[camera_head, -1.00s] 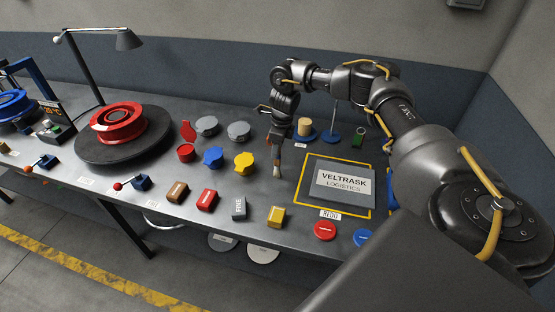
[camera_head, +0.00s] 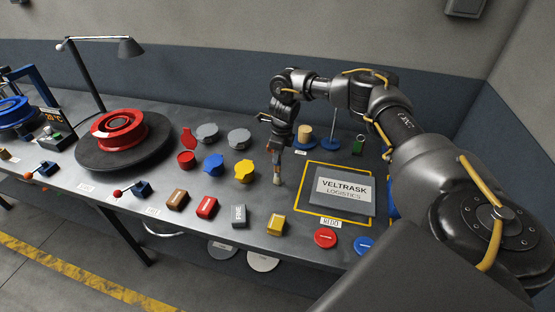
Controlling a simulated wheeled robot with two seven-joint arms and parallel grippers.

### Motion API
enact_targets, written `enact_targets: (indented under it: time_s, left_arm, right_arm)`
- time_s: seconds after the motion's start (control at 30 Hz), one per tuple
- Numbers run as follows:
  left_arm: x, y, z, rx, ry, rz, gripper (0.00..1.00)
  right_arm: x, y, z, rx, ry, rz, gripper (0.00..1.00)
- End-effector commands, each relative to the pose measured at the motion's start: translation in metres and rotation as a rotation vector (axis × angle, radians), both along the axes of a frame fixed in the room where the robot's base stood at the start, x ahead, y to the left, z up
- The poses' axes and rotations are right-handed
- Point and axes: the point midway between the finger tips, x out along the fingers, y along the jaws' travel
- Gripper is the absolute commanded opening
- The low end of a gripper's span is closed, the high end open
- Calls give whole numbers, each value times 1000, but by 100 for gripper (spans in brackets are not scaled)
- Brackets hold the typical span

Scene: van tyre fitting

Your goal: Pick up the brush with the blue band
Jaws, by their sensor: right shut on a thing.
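My right gripper (camera_head: 276,151) points down over the grey workbench (camera_head: 130,218), left of the yellow-framed area. It is shut on a brush (camera_head: 277,177), whose pale tip hangs down below the fingers, close to the bench top. The fingers hide most of the brush, and I cannot make out its band clearly. I cannot tell whether the tip touches the bench. My left gripper is not in view.
A VELTRASK box (camera_head: 342,192) lies inside the yellow frame to the right. Red, blue, grey and yellow caps stand left of the gripper. A yellow block (camera_head: 276,224) and a red disc (camera_head: 325,238) are in front. A lamp (camera_head: 128,47) rises behind the red wheel (camera_head: 117,131).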

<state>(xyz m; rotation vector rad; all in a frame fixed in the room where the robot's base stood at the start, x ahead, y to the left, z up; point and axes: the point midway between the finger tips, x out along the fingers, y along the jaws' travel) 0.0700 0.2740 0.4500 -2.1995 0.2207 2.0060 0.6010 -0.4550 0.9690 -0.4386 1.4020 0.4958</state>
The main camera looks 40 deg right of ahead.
Motion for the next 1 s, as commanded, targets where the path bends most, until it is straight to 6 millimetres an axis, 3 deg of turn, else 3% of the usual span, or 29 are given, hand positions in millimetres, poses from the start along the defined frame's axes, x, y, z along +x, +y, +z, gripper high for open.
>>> enact_targets:
  time_s: [0.2, 0.47, 0.7, 1.0]
  left_arm:
    - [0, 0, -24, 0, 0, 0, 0]
    - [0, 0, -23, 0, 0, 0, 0]
    - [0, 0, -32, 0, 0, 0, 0]
    - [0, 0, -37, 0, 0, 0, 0]
  right_arm:
    - [2, 0, 23, 1, -8, 2, 0]
    - [-29, 41, 91, -3, -8, 8, 0]
    - [-61, 84, 110, -2, -4, 7, 0]
    - [-81, 111, 125, -1, -1, 1, 0]
